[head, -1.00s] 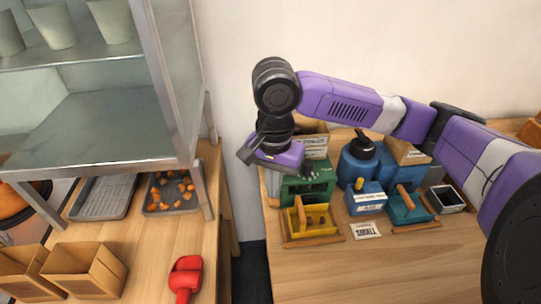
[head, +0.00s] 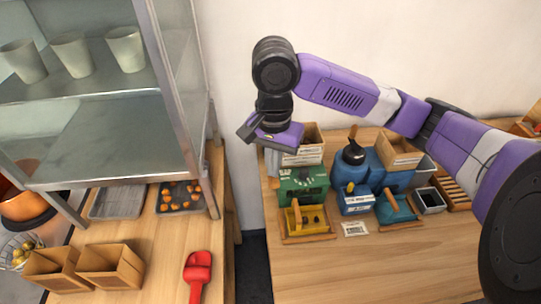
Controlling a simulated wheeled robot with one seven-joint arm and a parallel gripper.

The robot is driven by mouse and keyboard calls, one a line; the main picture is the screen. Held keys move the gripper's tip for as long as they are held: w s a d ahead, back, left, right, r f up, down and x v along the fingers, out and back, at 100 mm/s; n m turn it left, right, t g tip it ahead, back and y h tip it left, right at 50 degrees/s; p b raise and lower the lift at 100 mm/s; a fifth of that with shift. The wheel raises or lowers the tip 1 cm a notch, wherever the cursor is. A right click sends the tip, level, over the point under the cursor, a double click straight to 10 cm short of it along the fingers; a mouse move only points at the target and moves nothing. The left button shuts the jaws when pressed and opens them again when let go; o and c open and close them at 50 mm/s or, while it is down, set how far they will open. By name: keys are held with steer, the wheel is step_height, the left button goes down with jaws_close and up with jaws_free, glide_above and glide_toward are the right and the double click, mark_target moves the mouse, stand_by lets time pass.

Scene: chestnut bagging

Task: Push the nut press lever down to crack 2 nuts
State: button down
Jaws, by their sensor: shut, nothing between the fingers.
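A green machine (head: 303,182) stands at the left end of the right table. A yellow tray-like unit (head: 292,222) sits before it, with a short upright brown piece and small dark round things in it. To the right, a teal device (head: 396,212) has an orange-brown handle (head: 390,198). I cannot tell for sure which is the nut press; whether any nuts are cracked is too small to tell. My gripper (head: 247,130) is shut and empty, in the air above and left of the green machine, apart from both devices.
A blue box with a yellow knob (head: 356,200) stands between the devices. Cardboard boxes (head: 398,152) and a blue container with a black top (head: 352,168) stand behind. The left table holds a red scoop (head: 198,268), open boxes (head: 110,265) and a nut tray (head: 180,208).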

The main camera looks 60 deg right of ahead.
mark_target(274, 180)
stand_by(0.6)
steer(key=shift+f+b, duration=0.75)
steer(key=shift+f, duration=0.35)
steer(key=shift+f+b, duration=0.6)
steer(key=shift+f, duration=0.5)
steer(key=shift+s+a+f+b, duration=0.1)
steer(key=shift+f+b, duration=0.2)
steer(key=shift+f, duration=0.25)
steer(key=shift+s+a+f+b, duration=0.1)
steer(key=shift+f+b, duration=0.2)
steer(key=shift+f, duration=0.25)
